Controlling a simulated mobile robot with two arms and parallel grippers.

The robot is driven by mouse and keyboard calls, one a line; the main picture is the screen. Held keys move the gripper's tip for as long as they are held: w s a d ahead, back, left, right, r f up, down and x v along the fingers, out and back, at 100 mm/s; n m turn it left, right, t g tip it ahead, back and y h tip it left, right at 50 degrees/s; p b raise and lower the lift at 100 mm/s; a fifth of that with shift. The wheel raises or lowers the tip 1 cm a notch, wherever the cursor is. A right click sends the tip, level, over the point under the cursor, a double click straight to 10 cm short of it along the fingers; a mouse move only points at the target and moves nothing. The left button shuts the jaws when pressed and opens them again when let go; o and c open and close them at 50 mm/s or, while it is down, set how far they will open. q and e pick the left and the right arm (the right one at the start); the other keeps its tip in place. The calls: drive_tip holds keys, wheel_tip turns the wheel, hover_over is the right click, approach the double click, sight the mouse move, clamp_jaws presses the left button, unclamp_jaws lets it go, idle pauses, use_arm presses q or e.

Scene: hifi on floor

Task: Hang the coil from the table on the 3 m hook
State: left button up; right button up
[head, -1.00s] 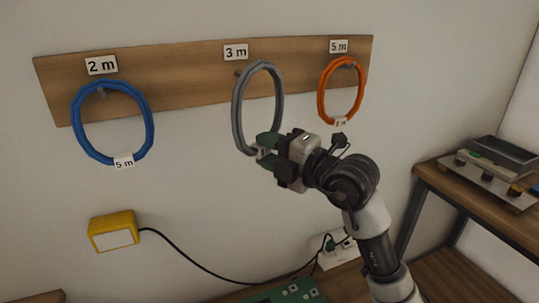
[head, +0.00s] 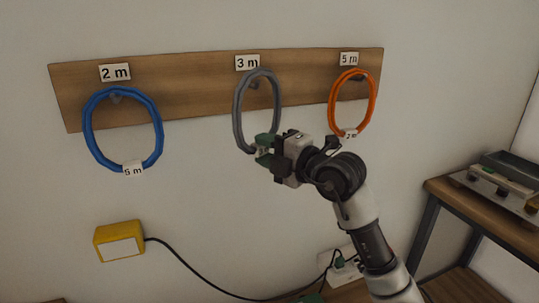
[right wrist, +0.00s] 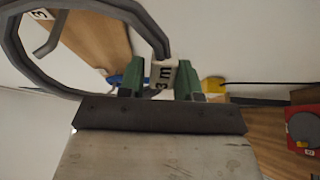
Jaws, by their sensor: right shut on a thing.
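My right gripper (head: 267,150) is shut on the lower end of the grey coil (head: 237,122), at its white "3 m" tag. The tag (right wrist: 163,75) shows between the green fingers (right wrist: 161,82) in the right wrist view. The coil stands upright in front of the wooden board, below the "3 m" sign (head: 247,63). The 3 m hook (head: 254,86) shows inside the loop's upper part, and the hook (right wrist: 50,35) also shows through the loop in the right wrist view. I cannot tell whether the coil touches it. My left gripper is out of view.
A blue coil (head: 87,135) tagged "5 m" hangs under the "2 m" sign (head: 115,72). An orange coil (head: 374,100) hangs close on the right under the "5 m" sign (head: 349,59). A yellow box (head: 119,241) with a black cable is on the wall below.

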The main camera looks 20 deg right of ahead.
drive_tip(key=shift+w+f+b, duration=0.1)
drive_tip(key=shift+w+b, duration=0.3)
drive_tip(key=shift+w, duration=0.95)
drive_tip(key=shift+w+f, duration=0.4)
drive_tip(key=shift+w, duration=0.05)
drive_tip(key=shift+f, duration=0.2)
drive_tip(key=shift+f, duration=0.2)
drive_tip(key=o, duration=1.1)
drive_tip(key=shift+w+f, duration=0.1)
drive_tip(key=shift+w, duration=0.2)
drive_tip(key=shift+s, duration=0.1)
